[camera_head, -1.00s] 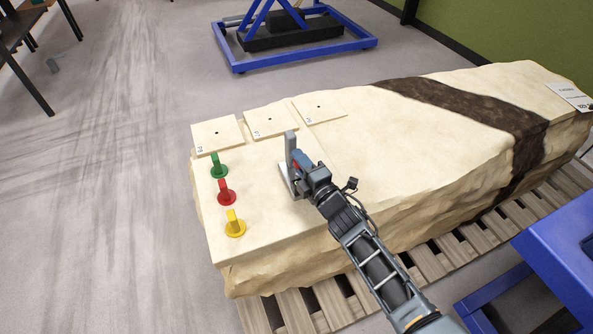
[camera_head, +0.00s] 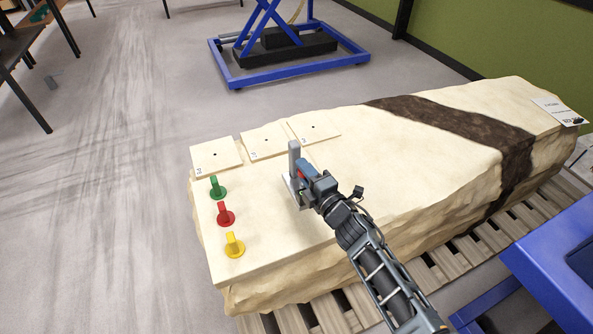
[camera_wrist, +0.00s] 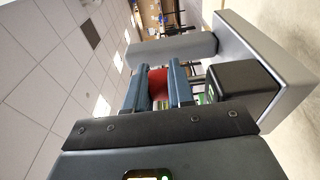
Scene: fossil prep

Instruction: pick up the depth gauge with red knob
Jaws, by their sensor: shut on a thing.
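The depth gauge is a grey metal piece with an upright bar (camera_head: 294,158) and a flat base, at the middle left of the stone slab's top. My gripper (camera_head: 304,173) is shut on its red knob, which shows between the two blue fingers in the wrist view (camera_wrist: 158,84). The gauge's grey body (camera_wrist: 262,62) and a dark block (camera_wrist: 240,82) fill the right of that view. The gauge stays upright over the slab; the gap under its base is hard to judge.
The cream slab (camera_head: 400,165) has a dark brown band and rests on a wooden pallet (camera_head: 440,262). Green (camera_head: 218,188), red (camera_head: 225,213) and yellow (camera_head: 234,245) pegs stand left of my gripper. Square plates (camera_head: 216,155) lie behind them. A blue frame (camera_head: 560,260) is at right.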

